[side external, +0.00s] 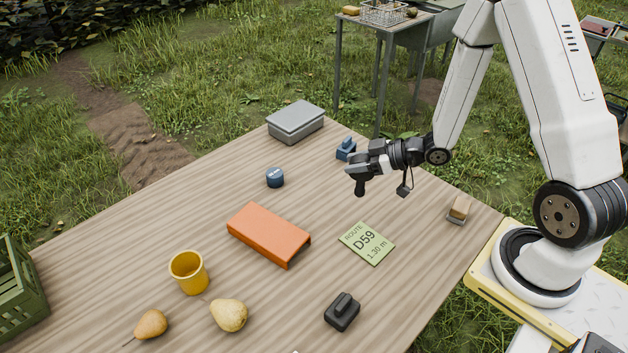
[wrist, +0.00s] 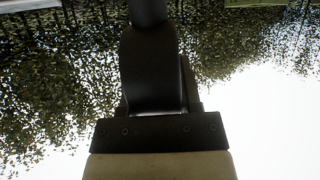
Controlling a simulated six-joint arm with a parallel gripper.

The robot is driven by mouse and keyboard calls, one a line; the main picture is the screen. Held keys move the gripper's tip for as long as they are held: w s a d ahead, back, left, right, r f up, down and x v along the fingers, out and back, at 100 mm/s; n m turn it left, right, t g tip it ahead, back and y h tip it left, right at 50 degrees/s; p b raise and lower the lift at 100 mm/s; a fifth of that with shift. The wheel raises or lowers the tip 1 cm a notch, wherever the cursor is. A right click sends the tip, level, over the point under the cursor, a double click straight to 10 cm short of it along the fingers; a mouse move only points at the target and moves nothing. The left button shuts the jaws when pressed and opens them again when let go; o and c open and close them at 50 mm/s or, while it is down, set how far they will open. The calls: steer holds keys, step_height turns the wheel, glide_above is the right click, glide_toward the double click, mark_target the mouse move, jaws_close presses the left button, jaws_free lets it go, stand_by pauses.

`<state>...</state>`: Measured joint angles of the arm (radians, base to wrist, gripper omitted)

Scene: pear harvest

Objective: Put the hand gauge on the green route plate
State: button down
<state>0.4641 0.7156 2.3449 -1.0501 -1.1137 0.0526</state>
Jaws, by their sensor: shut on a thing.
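My gripper (side external: 357,173) is above the table in the side view, pointing left. It is shut on a dark, grip-shaped thing (side external: 360,187), which appears to be the hand gauge. Its rounded dark end hangs down, clear of the tabletop. In the wrist view, a dark body (wrist: 152,75) fills the middle, above a black screwed plate and a pale part; I cannot tell where gauge and gripper meet. The green route plate (side external: 366,243), marked D59, lies flat and bare on the table, below my gripper in the side picture.
An orange box (side external: 268,235) lies left of the plate. A black handled block (side external: 342,311), a tan-topped brush (side external: 459,209), a blue handled block (side external: 346,148), a blue round tin (side external: 275,177), a grey case (side external: 296,121), a yellow cup (side external: 188,271) and two pears (side external: 229,315) stand around.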

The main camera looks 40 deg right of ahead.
steer(key=s+a+n+g+y, duration=0.1)
steer(key=s+a+n+y, duration=0.1)
steer(key=s+a, duration=0.2)
steer(key=shift+s+a+g+y, duration=0.15)
steer(key=shift+a+g+y, duration=0.05)
steer(key=shift+g+y, duration=0.1)
steer(key=shift+f, duration=1.9)
steer(key=shift+f, duration=0.1)
steer(key=shift+f, duration=1.9)
steer(key=shift+f, duration=0.15)
steer(key=shift+c, duration=1.4)
jaws_free()
